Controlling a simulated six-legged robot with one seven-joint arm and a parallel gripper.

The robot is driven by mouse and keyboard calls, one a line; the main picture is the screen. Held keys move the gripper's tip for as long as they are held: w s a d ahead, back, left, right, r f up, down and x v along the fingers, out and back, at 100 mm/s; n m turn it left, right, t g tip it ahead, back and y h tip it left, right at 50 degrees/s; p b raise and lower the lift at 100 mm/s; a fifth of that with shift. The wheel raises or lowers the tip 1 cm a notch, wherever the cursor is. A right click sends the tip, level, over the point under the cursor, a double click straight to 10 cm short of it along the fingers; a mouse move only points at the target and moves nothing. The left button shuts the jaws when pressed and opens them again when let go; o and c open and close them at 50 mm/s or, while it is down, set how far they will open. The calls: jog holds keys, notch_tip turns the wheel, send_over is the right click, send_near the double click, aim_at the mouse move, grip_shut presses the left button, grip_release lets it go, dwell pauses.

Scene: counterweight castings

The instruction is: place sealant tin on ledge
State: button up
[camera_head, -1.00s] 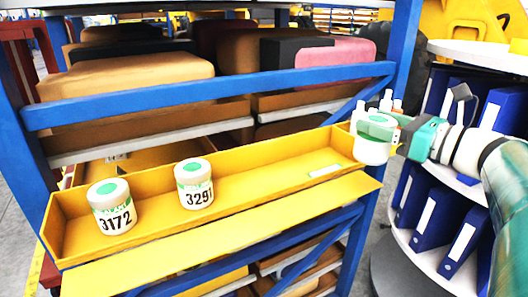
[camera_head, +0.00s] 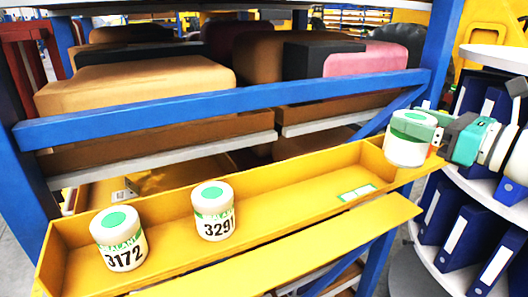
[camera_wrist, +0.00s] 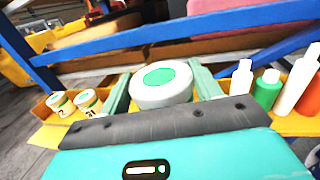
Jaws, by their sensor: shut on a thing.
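A white sealant tin (camera_head: 408,142) with a green lid spot and green band is held by my gripper (camera_head: 425,128) at the right end of the yellow ledge (camera_head: 290,187). In the wrist view the tin (camera_wrist: 161,92) sits between my two green fingers, which are shut on it. Its base appears at or just above the ledge; I cannot tell whether it touches. Two similar tins stand upright on the ledge at left, one marked 3172 (camera_head: 118,240) and one marked 3291 (camera_head: 213,212). A green-and-white label (camera_head: 357,193) lies on the ledge between tin 3291 and my gripper.
A blue rail (camera_head: 220,104) runs behind the ledge, with padded blocks (camera_head: 140,80) on the shelf beyond. In the wrist view, several bottles (camera_wrist: 268,88) stand close right of my gripper. Blue binders (camera_head: 450,235) fill a round white rack at right. The ledge middle is free.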

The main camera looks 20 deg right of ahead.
jog(key=w+f, duration=1.2)
jog(key=shift+w+a, duration=0.2)
jog(key=shift+a, duration=0.15)
jog(key=shift+s+f, duration=0.1)
jog(key=shift+f, duration=0.1)
jog(key=shift+f, duration=0.15)
jog(key=o, duration=1.2)
